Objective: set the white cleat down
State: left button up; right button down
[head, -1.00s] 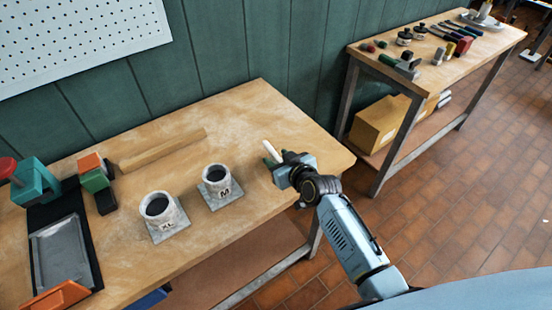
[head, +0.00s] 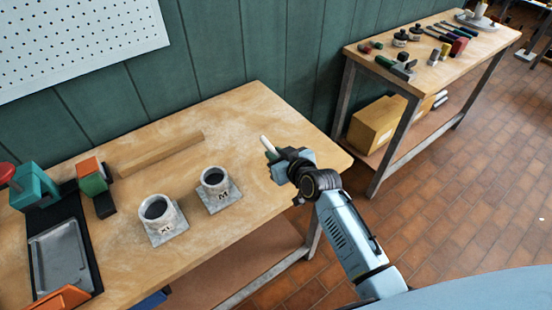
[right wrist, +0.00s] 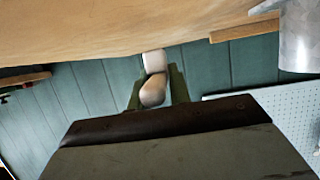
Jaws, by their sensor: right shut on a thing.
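The white cleat (head: 265,142) is a small pale piece standing out of the tips of my right gripper (head: 272,156), near the right end of the workbench (head: 255,105). My right gripper is shut on it. In the right wrist view the cleat (right wrist: 154,80) sits between the two green fingers (right wrist: 156,90), its outer end overlapping the bench top. I cannot tell whether it touches the bench. My left gripper is not in view.
Two grey collars marked XL (head: 160,219) and M (head: 216,188) stand left of the gripper. A wooden bar (head: 160,154) lies behind them. A grey tray (head: 60,262) and coloured blocks are at far left. The bench between the M collar and gripper is clear.

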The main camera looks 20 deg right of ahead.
notch_tip(320, 180, up, 7)
jog(key=shift+r+p, duration=0.1)
jog(key=shift+p, duration=0.4)
jog(key=s+d+r+m+h+b, duration=0.2)
jog(key=s+r, duration=0.1)
jog(key=s, duration=0.3)
jog(key=s+d+r+m+h+b, duration=0.1)
jog(key=s+d+r+h+b, duration=0.15)
jog(key=s, duration=0.35)
jog(key=n+y+p, duration=0.3)
jog(key=y+p, duration=0.1)
send_over(276, 154)
jog(key=f, duration=0.3)
jog(key=s+f, duration=0.1)
jog(key=shift+d+f, duration=0.15)
jog(key=shift+f, duration=0.25)
jog(key=shift+w+f+y+p, duration=0.25)
jog(key=shift+w+f+p, duration=0.05)
jog(key=shift+w, duration=0.2)
jog(key=shift+f, duration=0.1)
notch_tip(276, 154, down, 10)
jog(key=shift+r+b, duration=0.2)
jog(key=shift+b, duration=0.55)
